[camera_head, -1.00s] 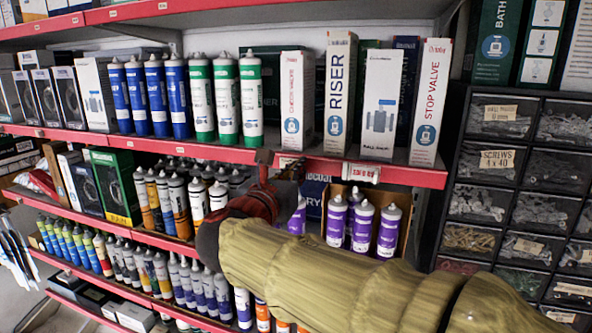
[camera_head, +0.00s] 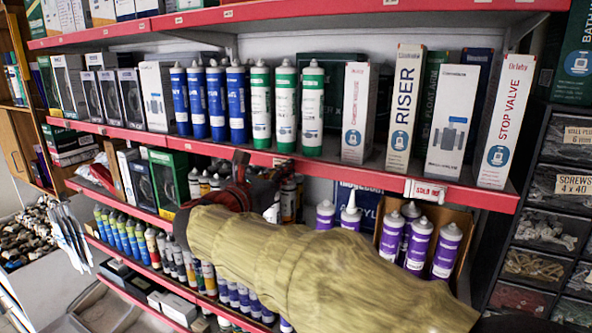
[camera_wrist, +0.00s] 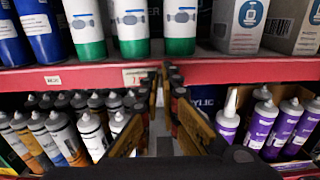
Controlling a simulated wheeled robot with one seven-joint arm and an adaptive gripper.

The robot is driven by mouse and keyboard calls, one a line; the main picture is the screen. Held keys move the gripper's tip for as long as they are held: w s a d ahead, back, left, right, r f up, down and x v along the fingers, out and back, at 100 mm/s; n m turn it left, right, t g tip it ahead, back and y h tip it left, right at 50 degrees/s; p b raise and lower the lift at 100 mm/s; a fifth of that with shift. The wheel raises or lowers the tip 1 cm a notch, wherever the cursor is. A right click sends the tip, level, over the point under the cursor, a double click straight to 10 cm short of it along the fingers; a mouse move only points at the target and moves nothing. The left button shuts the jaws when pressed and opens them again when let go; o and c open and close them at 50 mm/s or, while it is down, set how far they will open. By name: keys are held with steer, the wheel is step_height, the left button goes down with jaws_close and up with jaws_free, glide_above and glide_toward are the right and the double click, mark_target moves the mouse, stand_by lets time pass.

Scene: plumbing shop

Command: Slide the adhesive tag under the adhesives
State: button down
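My gripper (camera_wrist: 171,82) points at the red edge of the upper shelf. Its two fingers run close together at the tips, with nothing seen held between them. A white two-line tag (camera_wrist: 137,77) on the shelf edge sits just left of the fingertips, partly covered by a finger; it also shows in the head view (camera_head: 283,162), and its words are too blurred to read surely. A larger white tag (camera_head: 425,190) hangs on the same edge further right. Which one is the adhesive tag is unclear. Blue tubes (camera_head: 216,103) and green-based tubes (camera_head: 284,105) stand above; grey-capped tubes (camera_wrist: 92,132) stand below.
Purple tubes (camera_head: 419,245) stand in an open carton right of my gripper on the lower shelf. Upright boxes (camera_head: 404,110) line the upper shelf to the right. Small-parts drawers (camera_head: 548,233) stand at far right. Another small tag (camera_wrist: 53,80) is on the edge.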

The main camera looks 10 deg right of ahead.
steer(key=shift+w+a, duration=0.3)
steer(key=shift+a, duration=0.15)
steer(key=c, duration=2)
jaws_free()
steer(key=shift+c, duration=0.2)
steer(key=shift+s, duration=0.1)
steer(key=v, duration=1.1)
steer(key=shift+s+a, duration=0.2)
steer(key=shift+s, duration=0.1)
